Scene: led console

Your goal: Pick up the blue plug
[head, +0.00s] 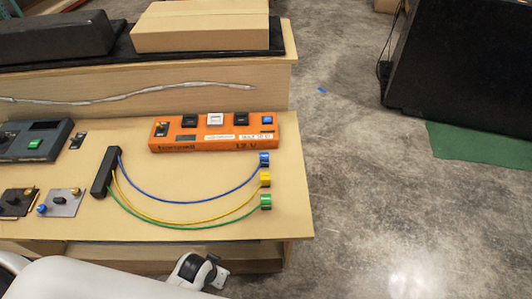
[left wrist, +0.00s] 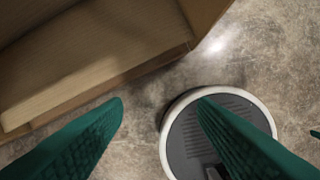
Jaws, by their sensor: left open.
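The blue plug (head: 264,159) lies near the right edge of the table in the head view. It is at the end of a blue cable (head: 200,200) that curves from a black block (head: 105,172). My left gripper (left wrist: 160,100) shows in the left wrist view, with its two green fingers apart and nothing between them. It is over the floor beside a wooden edge, away from the plug. My right gripper is not in view.
A yellow plug (head: 265,179) and a green plug (head: 266,202) lie just below the blue one. An orange console (head: 210,145) stands behind the cables. A grey device (head: 45,145) and small switch plates (head: 62,209) are at left. Bare floor (head: 380,220) lies to the right.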

